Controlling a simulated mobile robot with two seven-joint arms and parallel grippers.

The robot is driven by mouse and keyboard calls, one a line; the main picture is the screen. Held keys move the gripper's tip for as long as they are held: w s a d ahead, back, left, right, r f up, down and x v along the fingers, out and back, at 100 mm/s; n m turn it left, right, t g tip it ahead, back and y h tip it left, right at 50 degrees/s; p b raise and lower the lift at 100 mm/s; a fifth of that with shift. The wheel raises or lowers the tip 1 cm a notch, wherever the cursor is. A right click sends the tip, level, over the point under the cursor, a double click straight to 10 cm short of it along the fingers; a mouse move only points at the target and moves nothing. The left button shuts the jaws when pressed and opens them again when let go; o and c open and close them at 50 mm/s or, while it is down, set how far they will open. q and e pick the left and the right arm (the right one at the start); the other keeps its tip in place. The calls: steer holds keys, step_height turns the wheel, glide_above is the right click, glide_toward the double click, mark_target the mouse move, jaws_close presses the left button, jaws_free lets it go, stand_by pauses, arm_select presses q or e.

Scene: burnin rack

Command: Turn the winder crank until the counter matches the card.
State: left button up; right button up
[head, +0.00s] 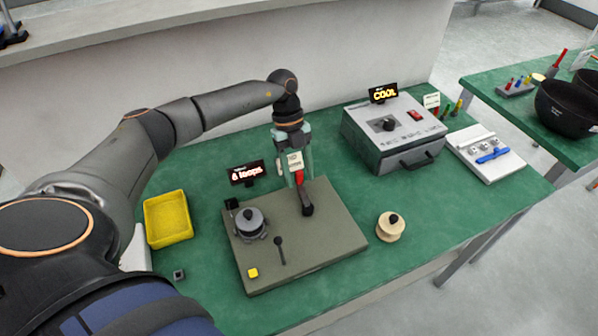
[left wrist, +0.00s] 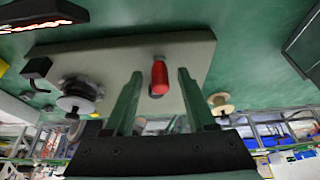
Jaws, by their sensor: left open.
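The winder's grey-green base board (head: 330,225) lies on the green bench. The crank has an upright red handle (head: 299,177) and a dark foot (head: 307,210) near the board's far right; the red handle also shows in the left wrist view (left wrist: 159,76). The black counter (head: 247,173) reads "8 loops". My left gripper (head: 296,165) points down at the handle, open. In the left wrist view its fingers (left wrist: 159,88) stand either side of the red handle, apart from it.
A dark spool (head: 250,222), a small lever (head: 280,250) and a yellow block (head: 253,272) are on the board. A yellow tray (head: 168,219) stands left, a wooden spool (head: 390,227) right. A grey box (head: 395,130) with a "COOL" sign stands at the back right.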

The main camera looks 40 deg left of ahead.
arm_select(q)
steer(key=v, duration=0.7)
steer(key=shift+a+r+b, duration=0.15)
steer(key=shift+r+b, duration=0.1)
steer(key=shift+b, duration=0.1)
